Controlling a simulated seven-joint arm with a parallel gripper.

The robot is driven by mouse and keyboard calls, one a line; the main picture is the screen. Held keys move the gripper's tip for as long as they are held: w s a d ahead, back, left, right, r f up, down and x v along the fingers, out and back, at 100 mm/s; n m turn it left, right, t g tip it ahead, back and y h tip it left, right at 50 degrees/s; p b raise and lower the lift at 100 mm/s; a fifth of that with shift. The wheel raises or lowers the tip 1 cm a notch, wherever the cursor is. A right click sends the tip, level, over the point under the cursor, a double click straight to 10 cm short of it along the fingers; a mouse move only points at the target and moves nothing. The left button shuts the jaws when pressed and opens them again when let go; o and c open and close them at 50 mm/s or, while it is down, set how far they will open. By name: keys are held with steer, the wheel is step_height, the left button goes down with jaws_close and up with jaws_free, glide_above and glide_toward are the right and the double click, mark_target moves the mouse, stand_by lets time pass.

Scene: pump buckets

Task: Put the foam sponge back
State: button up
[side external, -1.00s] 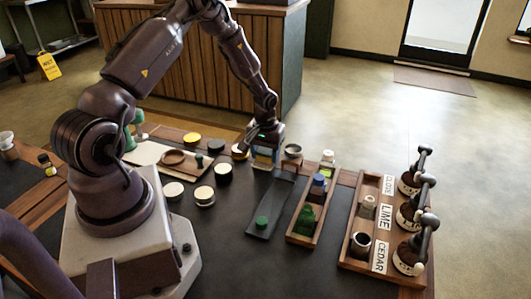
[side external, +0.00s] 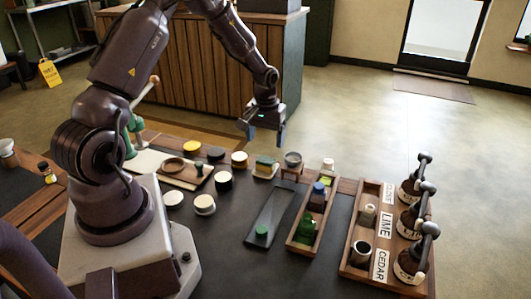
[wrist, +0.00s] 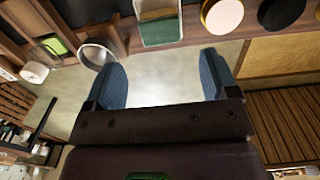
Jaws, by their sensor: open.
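The foam sponge (side external: 265,163), green-topped with a paler lower part, sits at the back edge of the dark table, between a round tin and a small stand. It also shows in the wrist view (wrist: 160,30) at the top middle, seemingly in a pale, shallow holder; how deep it sits I cannot tell. My gripper (side external: 264,134) is above and behind the sponge, clear of it. In the wrist view my gripper (wrist: 163,65) has its two blue fingers wide apart, with only floor between them.
A small stand with a grey bowl (side external: 293,158) is just right of the sponge, and a round tin (side external: 239,159) is left. A dark sloped tray (side external: 271,215) with a green piece lies in front. Wooden racks of bottles (side external: 313,222) stand right.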

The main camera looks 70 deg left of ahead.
steer(key=s+d+r+m+t+y, duration=0.1)
steer(key=d+r, duration=0.2)
steer(key=r, duration=0.4)
steer(key=d+r+m, duration=0.1)
steer(key=d+r, duration=0.3)
steer(key=r, duration=0.3)
steer(key=s+d+r+m+t, duration=0.2)
steer(key=s+d+r+m, duration=0.1)
steer(key=s+d+r, duration=0.2)
steer(key=s+d+r+m+t+h, duration=0.1)
steer(key=s+d+r+m, duration=0.3)
steer(key=s+d, duration=0.5)
step_height(320, 180, up, 2)
steer(key=shift+s+d+r+t, duration=0.3)
steer(key=shift+s+t, duration=0.5)
steer(key=shift+s, duration=0.2)
